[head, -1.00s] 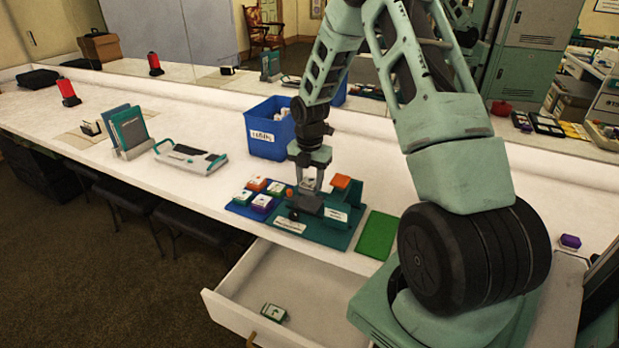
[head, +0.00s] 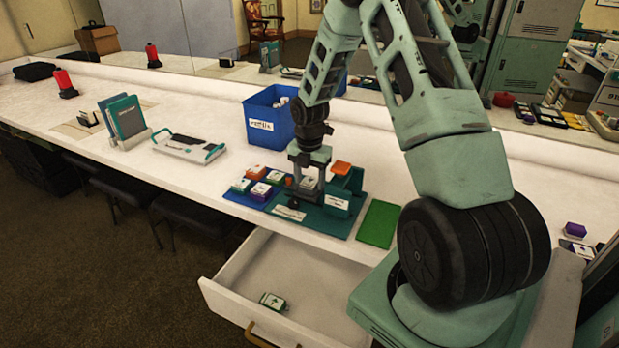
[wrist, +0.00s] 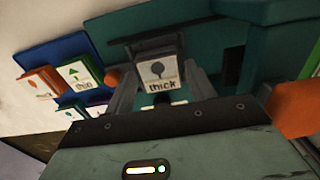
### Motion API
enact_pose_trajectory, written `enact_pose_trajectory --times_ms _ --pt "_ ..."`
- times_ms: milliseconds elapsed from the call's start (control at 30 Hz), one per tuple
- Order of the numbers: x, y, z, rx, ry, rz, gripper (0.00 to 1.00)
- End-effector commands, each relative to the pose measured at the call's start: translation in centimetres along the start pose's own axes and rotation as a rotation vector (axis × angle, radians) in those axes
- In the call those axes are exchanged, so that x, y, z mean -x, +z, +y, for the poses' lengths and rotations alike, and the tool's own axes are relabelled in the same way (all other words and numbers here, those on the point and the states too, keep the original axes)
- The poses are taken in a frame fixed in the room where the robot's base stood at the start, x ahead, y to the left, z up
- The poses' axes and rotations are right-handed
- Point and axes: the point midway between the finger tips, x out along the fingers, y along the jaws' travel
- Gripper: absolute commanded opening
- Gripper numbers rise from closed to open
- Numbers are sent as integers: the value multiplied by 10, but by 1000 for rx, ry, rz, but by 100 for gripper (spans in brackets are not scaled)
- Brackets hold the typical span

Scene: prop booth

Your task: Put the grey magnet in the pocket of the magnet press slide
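The grey magnet (wrist: 160,72) has a white label reading "thick" and sits between the two fingers of my gripper (wrist: 162,88) in the wrist view, which look shut on its sides. In the head view my gripper (head: 308,180) is low over the teal magnet press (head: 336,225), with the pale label of the magnet between the fingers. The press has an orange block on top and white labels. The slide's pocket is hidden under the gripper and magnet, so I cannot tell whether the magnet touches it.
Several coloured magnets stand on a blue tray (head: 235,197) left of the press. A green mat (head: 378,223) lies to its right, a blue bin (head: 268,130) behind. An open drawer (head: 310,285) in front holds a green-and-white piece (head: 272,301).

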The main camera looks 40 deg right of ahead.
Motion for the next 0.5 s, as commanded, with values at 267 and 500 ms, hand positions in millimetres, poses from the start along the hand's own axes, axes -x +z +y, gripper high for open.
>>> enact_pose_trajectory --times_ms 267,500 --pt "0 0 0 0 0 0 70" --pt "16 1 0 -1 2 -2 70"
